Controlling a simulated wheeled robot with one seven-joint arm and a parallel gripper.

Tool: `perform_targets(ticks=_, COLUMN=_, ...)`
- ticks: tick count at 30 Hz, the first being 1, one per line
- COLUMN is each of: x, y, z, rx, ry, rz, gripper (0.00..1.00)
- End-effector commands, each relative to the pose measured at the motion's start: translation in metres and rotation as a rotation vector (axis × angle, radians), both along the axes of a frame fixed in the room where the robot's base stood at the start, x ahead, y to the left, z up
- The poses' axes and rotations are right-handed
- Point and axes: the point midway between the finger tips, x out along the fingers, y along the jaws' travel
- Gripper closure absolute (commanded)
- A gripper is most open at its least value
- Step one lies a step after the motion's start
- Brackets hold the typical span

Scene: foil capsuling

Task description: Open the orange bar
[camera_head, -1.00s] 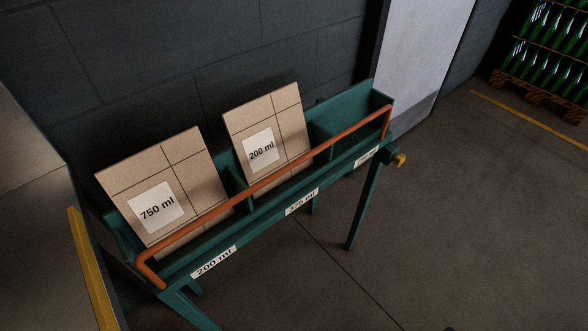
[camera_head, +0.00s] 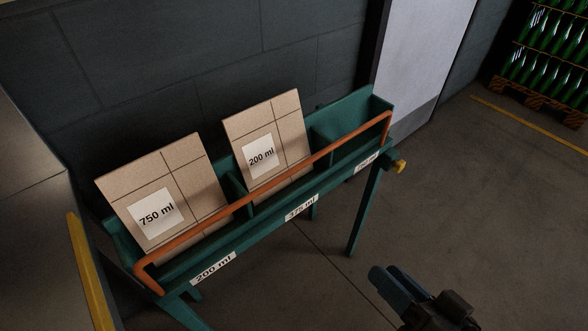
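The orange bar (camera_head: 262,188) runs along the front of a green rack (camera_head: 352,106), across the compartments and in front of the boxes. Its bent ends meet the rack at the lower left and upper right. My gripper (camera_head: 385,276) shows at the bottom right, in front of the rack and apart from the bar. It is dark and seen from the side, so its opening cannot be made out.
A box marked 750 ml (camera_head: 190,177) and a box marked 200 ml (camera_head: 282,127) lean in the rack; the right compartment looks empty. A counter with a yellow edge (camera_head: 90,270) stands at left. Pallets of green bottles (camera_head: 545,60) are far right. Floor right of the rack is clear.

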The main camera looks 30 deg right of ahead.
Motion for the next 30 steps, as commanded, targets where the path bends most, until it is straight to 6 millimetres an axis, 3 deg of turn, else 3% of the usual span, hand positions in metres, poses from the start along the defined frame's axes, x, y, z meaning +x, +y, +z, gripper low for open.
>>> perform_targets(ticks=1, x=0.022, y=-0.001, z=-0.001, rx=0.085, ry=-0.012, rz=-0.014, gripper=0.65)
perform_targets(ticks=6, x=0.086, y=0.000, z=0.000, rx=0.399, ry=-0.015, rz=-0.046, gripper=0.65)
perform_targets(ticks=12, x=0.149, y=0.006, z=0.015, rx=0.713, ry=-0.003, rz=-0.049, gripper=0.65)
perform_targets(ticks=19, x=0.180, y=0.010, z=0.027, rx=0.874, ry=0.013, rz=-0.042, gripper=0.65)
perform_targets(ticks=23, x=0.190, y=0.012, z=0.026, rx=0.885, ry=0.015, rz=-0.040, gripper=0.65)
perform_targets(ticks=30, x=0.224, y=0.019, z=0.020, rx=0.885, ry=0.014, rz=-0.040, gripper=0.65)
